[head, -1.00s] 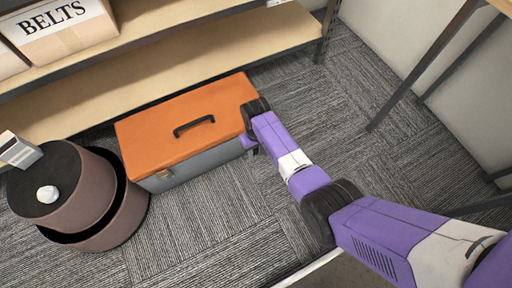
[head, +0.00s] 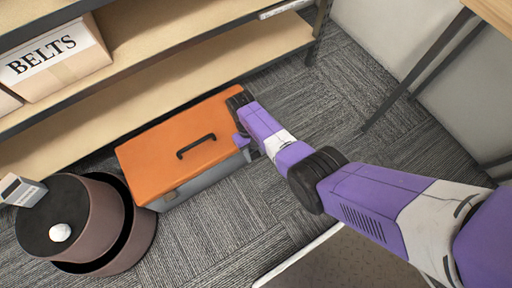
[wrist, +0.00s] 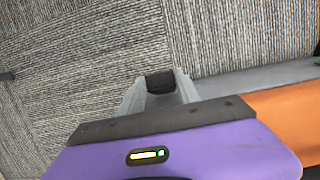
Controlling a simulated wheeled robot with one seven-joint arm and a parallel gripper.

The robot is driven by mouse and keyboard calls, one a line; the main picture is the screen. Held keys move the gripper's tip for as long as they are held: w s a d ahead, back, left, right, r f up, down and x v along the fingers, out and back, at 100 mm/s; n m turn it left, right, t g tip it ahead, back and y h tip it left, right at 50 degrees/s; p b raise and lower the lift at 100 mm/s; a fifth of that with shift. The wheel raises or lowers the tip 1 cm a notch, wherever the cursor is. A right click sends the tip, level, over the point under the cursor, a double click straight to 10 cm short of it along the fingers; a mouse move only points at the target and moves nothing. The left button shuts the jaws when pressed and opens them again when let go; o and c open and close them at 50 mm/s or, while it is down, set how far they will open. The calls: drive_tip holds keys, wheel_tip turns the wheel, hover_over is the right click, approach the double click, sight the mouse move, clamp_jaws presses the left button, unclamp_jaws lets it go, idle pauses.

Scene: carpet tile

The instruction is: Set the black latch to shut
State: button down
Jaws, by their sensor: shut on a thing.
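The toolbox has an orange lid (head: 165,150) and a grey body (head: 200,187), and stands on the carpet in front of the shelf. Its lid lies down on the body. My gripper (head: 252,153) is at the front right of the toolbox, mostly hidden by my own wrist in the head view. In the wrist view my gripper (wrist: 160,90) is shut on a small black piece, the black latch (wrist: 160,82), beside the grey and orange side of the box. The latch is hidden in the head view, and I cannot tell its exact angle.
A round brown container (head: 95,225) stands left. A shelf (head: 190,75) with a BELTS box (head: 55,60) is behind.

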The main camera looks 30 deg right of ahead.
drive_tip(key=shift+w+r, duration=0.2)
drive_tip(key=shift+w, duration=0.65)
drive_tip(key=c, duration=0.9)
unclamp_jaws()
drive_tip(key=shift+o, duration=0.3)
drive_tip(key=shift+s, duration=0.15)
drive_tip(key=p+v, duration=0.3)
drive_tip(key=v, duration=0.4)
drive_tip(key=shift+r+p, duration=0.35)
drive_tip(key=shift+p, duration=0.05)
